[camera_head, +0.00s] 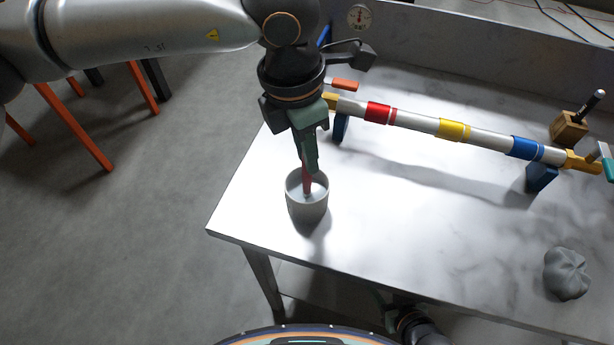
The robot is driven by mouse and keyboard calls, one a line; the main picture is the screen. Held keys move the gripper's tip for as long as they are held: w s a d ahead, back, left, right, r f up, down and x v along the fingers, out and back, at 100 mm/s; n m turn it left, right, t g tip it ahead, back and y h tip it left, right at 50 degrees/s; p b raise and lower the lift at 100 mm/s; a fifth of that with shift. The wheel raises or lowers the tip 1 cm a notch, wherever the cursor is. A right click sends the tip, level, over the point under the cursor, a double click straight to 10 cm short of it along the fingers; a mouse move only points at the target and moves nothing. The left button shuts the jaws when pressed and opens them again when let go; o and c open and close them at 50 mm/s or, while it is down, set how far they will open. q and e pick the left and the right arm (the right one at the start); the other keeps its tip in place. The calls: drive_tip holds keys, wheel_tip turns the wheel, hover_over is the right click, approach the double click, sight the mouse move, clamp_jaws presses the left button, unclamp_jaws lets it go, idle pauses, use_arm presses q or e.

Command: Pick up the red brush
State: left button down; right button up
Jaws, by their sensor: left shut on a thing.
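The red brush (307,182) stands in a grey cup (307,209) near the left edge of the table. Only a short red part of it shows between the fingers and the cup's mouth; the rest is hidden by my gripper and the cup wall. My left gripper (311,166) comes down from above, with its fingers shut on the brush just over the cup. My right gripper (384,298) shows only in part at the bottom, low by the table's front edge, and its fingers cannot be made out clearly.
A pipe (487,139) with red, yellow and blue bands rests on blue stands behind and to the right. A grey lumpy object (566,274) sits at the right front. A wooden block (569,129) holds a dark marker. The marble table's (420,235) middle front is clear.

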use_arm(q)
drive_tip(key=shift+r, duration=0.1)
wheel_tip(320, 180, up, 10)
drive_tip(key=shift+f, duration=0.1)
use_arm(e)
drive_tip(key=shift+f, duration=0.25)
idle(0.6)
